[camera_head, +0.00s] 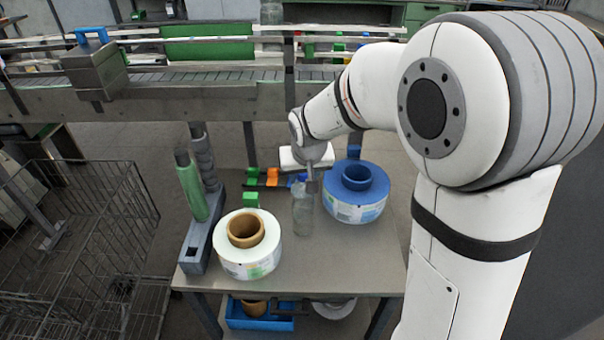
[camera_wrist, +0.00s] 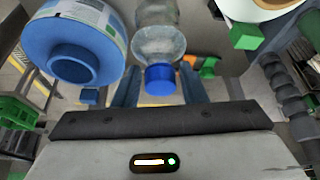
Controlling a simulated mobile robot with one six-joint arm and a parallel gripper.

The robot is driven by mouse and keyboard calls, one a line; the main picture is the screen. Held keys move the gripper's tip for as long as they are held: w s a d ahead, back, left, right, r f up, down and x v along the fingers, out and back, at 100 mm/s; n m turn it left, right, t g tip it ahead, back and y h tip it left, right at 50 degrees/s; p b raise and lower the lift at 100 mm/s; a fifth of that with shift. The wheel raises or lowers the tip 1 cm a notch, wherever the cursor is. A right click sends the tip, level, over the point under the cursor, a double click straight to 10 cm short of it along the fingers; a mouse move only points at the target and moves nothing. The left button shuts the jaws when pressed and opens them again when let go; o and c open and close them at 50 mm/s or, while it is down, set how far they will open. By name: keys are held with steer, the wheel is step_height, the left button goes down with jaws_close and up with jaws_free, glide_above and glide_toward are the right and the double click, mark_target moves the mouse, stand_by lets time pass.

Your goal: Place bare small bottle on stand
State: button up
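The small bottle is clear with a blue cap and has no label that I can see. In the head view the bottle (camera_head: 302,215) is upright between the two reels, below my gripper (camera_head: 312,180). In the wrist view the bottle (camera_wrist: 160,45) points its cap toward the camera, between the two fingers of my gripper (camera_wrist: 160,72). Gaps show on both sides of the cap. The fingertips lie at the bottle's shoulder edges; whether they press on it is unclear. A grey stand-like base (camera_head: 197,250) with a square hole is at the table's left, carrying a green cylinder and a ribbed grey post.
A white reel (camera_head: 262,262) is left of the bottle and a blue reel (camera_head: 356,207) right of it on the table (camera_head: 330,262). Green and orange blocks (camera_head: 262,178) lie behind. A wire cage (camera_head: 80,235) stands left; a conveyor (camera_head: 200,95) runs behind.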

steer(key=shift+o, duration=1)
steer(key=shift+r, duration=0.5)
steer(key=a+v, duration=0.1)
steer(key=v, duration=1)
steer(key=s+d+f+m, duration=0.1)
steer(key=s+d+f, duration=0.1)
steer(key=s+d, duration=0.5)
steer(key=s+d+f+g, duration=0.1)
steer(key=s+d+f, duration=0.2)
steer(key=s+d, duration=0.4)
steer(key=s, duration=0.5)
steer(key=shift+d+m+g+h, duration=0.2)
steer(key=shift+m+g+h, duration=0.1)
steer(key=shift+m, duration=0.1)
steer(key=shift+c, duration=0.6)
